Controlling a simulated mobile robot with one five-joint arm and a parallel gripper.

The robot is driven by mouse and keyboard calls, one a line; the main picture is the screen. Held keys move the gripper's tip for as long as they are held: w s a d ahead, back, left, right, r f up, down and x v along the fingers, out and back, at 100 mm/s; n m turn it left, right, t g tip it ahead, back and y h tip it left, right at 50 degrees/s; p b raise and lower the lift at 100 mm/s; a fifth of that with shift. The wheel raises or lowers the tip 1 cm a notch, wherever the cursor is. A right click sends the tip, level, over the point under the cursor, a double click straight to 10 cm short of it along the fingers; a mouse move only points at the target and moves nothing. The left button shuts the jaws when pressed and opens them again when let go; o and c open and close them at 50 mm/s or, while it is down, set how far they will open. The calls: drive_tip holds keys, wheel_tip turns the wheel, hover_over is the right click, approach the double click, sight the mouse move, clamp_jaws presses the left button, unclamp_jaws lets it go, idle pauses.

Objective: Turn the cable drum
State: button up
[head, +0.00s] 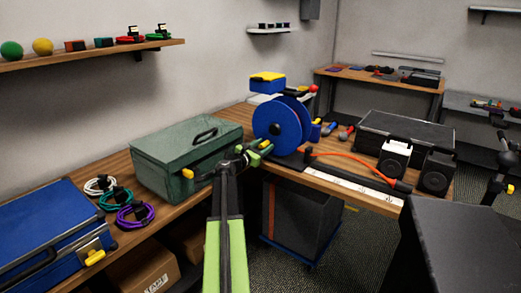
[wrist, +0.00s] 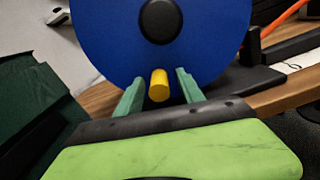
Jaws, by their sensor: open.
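The cable drum (head: 280,124) is a blue round reel with a dark hub, standing on a dark base on the wooden bench in the head view. In the wrist view the drum's blue face (wrist: 110,40) fills the upper middle, with a yellow peg (wrist: 159,86) sticking out low on it. My gripper (head: 262,147) is at the drum's lower front. In the wrist view my gripper (wrist: 157,92) is open, with one green finger on each side of the yellow peg. Gaps show between the peg and both fingers.
A green case (head: 180,165) stands on the bench left of the drum. An orange cable (head: 350,160) runs right from the drum area. Two small speaker-like boxes and a black case (head: 405,130) stand at right. Coiled cables (head: 135,214) and a blue case (head: 45,240) lie at left.

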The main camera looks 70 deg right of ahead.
drive_tip(key=v, duration=0.7)
drive_tip(key=shift+w+a, duration=0.1)
drive_tip(key=shift+a, duration=0.15)
drive_tip(key=shift+c, duration=0.2)
